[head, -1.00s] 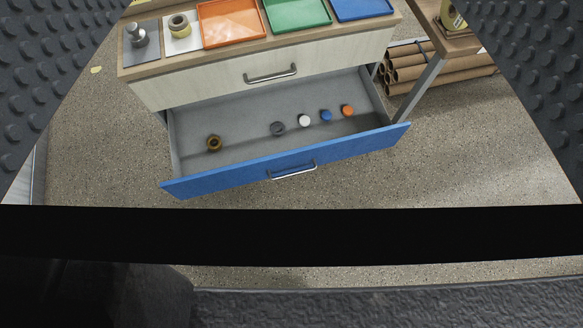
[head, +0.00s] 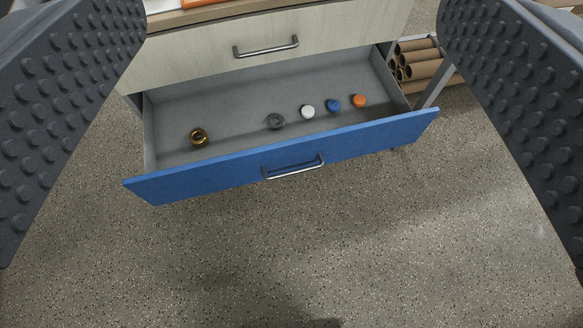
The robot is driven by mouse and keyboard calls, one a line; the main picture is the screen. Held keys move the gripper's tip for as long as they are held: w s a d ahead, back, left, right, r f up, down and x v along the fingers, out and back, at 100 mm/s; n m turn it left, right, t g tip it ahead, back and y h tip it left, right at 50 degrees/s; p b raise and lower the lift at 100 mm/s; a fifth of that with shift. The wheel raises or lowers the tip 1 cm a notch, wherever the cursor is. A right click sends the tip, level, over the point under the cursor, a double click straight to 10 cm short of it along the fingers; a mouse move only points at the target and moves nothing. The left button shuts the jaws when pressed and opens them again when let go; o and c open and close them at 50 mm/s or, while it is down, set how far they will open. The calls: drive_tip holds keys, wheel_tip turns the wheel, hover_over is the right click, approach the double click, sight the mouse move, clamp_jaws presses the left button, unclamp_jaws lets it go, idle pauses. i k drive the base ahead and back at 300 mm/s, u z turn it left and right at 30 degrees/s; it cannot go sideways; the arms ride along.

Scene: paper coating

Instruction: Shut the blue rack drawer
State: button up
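The blue-fronted drawer (head: 220,174) is pulled far out below a pale wooden drawer. Its front carries a silver bar handle (head: 293,168). Inside its grey tray lie a brass ring (head: 198,136), a dark grey ring (head: 275,121), and a white cap (head: 307,111), a blue cap (head: 333,105) and an orange cap (head: 359,100). My gripper (head: 290,130) shows as two wide-apart studded fingers at the left and right edges. It is open with nothing held between its fingers. The drawer appears between them and apart from them.
The pale upper drawer (head: 200,58) is shut and has its own bar handle (head: 266,47). Brown cardboard tubes (head: 425,68) are stacked at the right behind a metal leg. The speckled floor (head: 300,240) in front of the blue drawer is clear.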

sight(233, 108)
drive_tip(key=z, duration=2.3)
drive_tip(key=i, duration=0.65)
drive_tip(key=u, duration=2.25)
